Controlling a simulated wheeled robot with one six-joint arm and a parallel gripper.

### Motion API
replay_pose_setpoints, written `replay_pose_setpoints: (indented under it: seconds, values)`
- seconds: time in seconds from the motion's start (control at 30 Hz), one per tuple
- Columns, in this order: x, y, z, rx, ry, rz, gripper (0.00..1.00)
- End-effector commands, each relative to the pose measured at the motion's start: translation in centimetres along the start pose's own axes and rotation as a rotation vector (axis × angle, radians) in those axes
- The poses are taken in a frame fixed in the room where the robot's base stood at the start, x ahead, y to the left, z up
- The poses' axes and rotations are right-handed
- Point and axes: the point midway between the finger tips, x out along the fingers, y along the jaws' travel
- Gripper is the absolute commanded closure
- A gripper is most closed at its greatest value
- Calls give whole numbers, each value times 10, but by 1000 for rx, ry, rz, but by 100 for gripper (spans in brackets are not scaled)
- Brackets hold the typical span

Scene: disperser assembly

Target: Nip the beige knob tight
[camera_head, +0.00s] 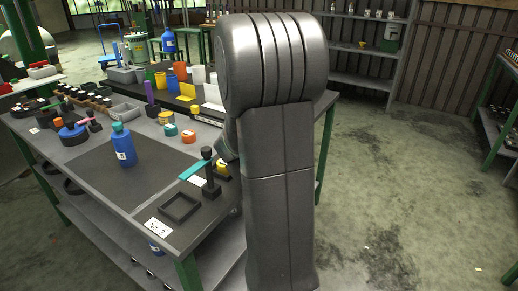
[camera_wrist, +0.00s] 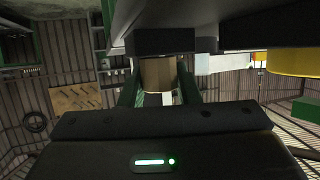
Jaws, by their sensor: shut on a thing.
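The beige knob (camera_wrist: 158,74) shows in the wrist view, directly against a dark block (camera_wrist: 162,41). My gripper (camera_wrist: 159,82) has its two green fingers on either side of the knob and is shut on it. The far sides of the knob are hidden, so I cannot tell how tightly it is seated. In the head view my own arm covers the gripper and the knob. A dark stand (camera_head: 210,188) with a teal bar (camera_head: 194,169) stands at the table's right edge beside my arm.
A blue bottle (camera_head: 122,150) stands on the dark mat of the table. A black square frame (camera_head: 180,207) lies near the front corner by a white label (camera_head: 158,227). Several cups and caps stand toward the back. In the wrist view a yellow part (camera_wrist: 292,62) is at the right.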

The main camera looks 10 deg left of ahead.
Motion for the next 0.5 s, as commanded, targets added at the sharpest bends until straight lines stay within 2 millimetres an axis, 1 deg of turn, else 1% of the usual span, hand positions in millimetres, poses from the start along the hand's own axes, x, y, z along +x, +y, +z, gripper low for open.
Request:
replay_pose_setpoints:
  seconds: [0.37,0.4,0.47,0.5]
  values:
    - [0,0,2,1,-2,3,93]
    - [0,0,2,1,-3,3,65]
    - [0,0,1,1,-2,2,53]
    - [0,0,1,1,-2,2,49]
